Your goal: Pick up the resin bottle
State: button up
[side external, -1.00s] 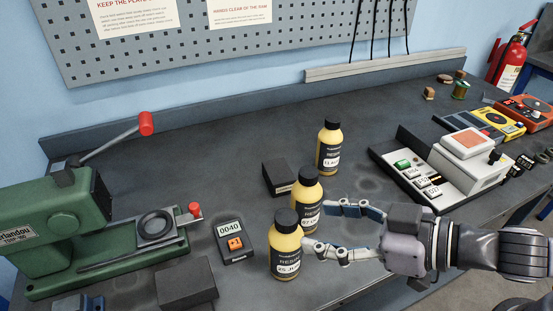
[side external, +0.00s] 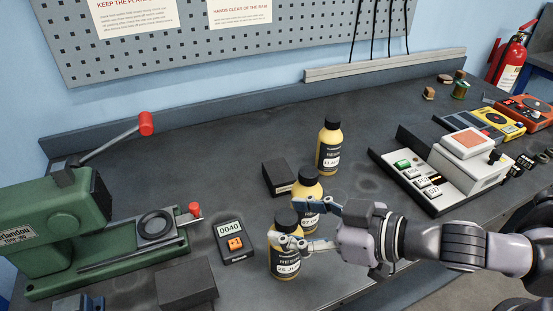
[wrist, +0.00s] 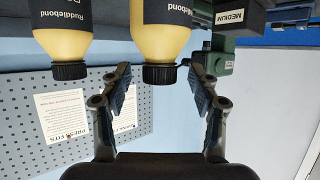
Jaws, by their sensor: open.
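Three yellow resin bottles with black caps and dark labels stand upright on the bench: a front one (side external: 284,262), a middle one (side external: 306,187) and a back one (side external: 329,146). My gripper (side external: 303,222) is open and reaches in from the right at the front bottle. One finger overlaps the front bottle's near side in the side view; the other is by the middle bottle. In the wrist view, which is upside down, a bottle (wrist: 164,38) shows between the spread fingers of my gripper (wrist: 160,82), and another bottle (wrist: 63,35) is left of them. Contact cannot be told.
A dark block (side external: 279,178) sits left of the middle bottle, and a counter reading 0040 (side external: 234,243) lies left of the front one. A green press (side external: 65,220) is at the left. A control box (side external: 450,165) and meters are at the right. The back centre is clear.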

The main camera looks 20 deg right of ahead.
jog(key=shift+x, duration=1)
grip_shut()
jog(key=shift+r, duration=0.1)
